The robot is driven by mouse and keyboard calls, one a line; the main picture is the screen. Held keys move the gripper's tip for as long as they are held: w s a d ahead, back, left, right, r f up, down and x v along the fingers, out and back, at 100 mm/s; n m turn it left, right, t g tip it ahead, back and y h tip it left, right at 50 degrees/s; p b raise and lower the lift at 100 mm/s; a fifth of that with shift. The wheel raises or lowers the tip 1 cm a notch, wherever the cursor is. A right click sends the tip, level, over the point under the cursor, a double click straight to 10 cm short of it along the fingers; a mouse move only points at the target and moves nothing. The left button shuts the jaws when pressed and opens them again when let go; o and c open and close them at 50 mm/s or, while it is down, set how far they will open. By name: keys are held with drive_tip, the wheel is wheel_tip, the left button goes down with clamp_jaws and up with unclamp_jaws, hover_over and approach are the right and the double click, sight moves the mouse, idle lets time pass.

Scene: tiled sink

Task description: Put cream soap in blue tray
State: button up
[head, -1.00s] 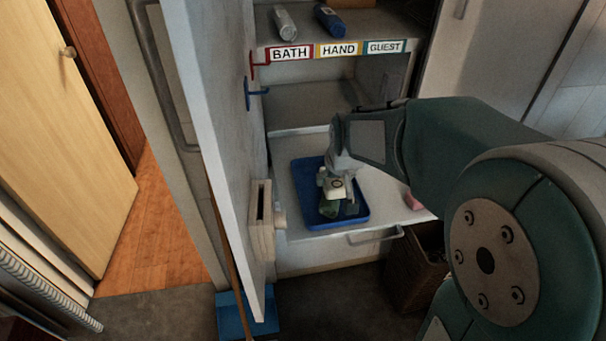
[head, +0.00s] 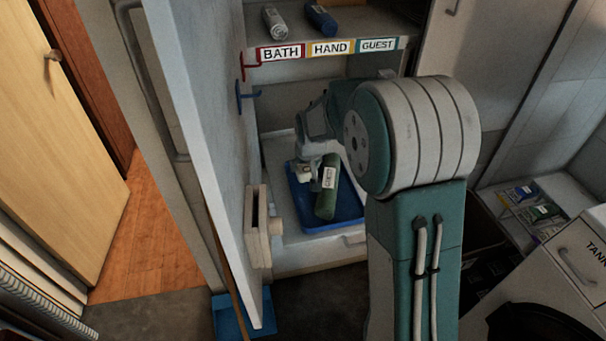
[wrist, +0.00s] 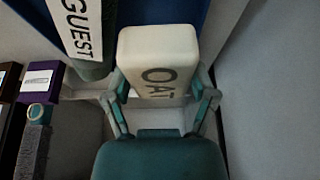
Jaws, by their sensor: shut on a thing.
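A cream soap bar (wrist: 158,45) with "OAT" lettering is between the two fingers of my gripper (wrist: 162,88) in the wrist view. The gripper is shut on it. In the head view my gripper (head: 305,172) is at the left side of the blue tray (head: 345,212), with only a small pale bit of the soap showing. Blue tray surface (wrist: 218,22) also shows behind the soap in the wrist view. I cannot tell whether the soap touches the tray.
A green rolled towel labelled GUEST (head: 328,190) lies in the tray, close beside the gripper; its label (wrist: 82,30) shows in the wrist view. The open cabinet door (head: 215,150) stands left. A shelf with BATH, HAND and GUEST labels (head: 330,49) is above.

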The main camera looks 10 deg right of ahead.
drive_tip(key=shift+w+d+f, duration=0.1)
drive_tip(key=shift+w+f, duration=0.7)
drive_tip(key=shift+f, duration=1.6)
drive_tip(key=shift+f, duration=0.1)
drive_tip(key=o, duration=1.1)
drive_tip(key=shift+o, duration=0.2)
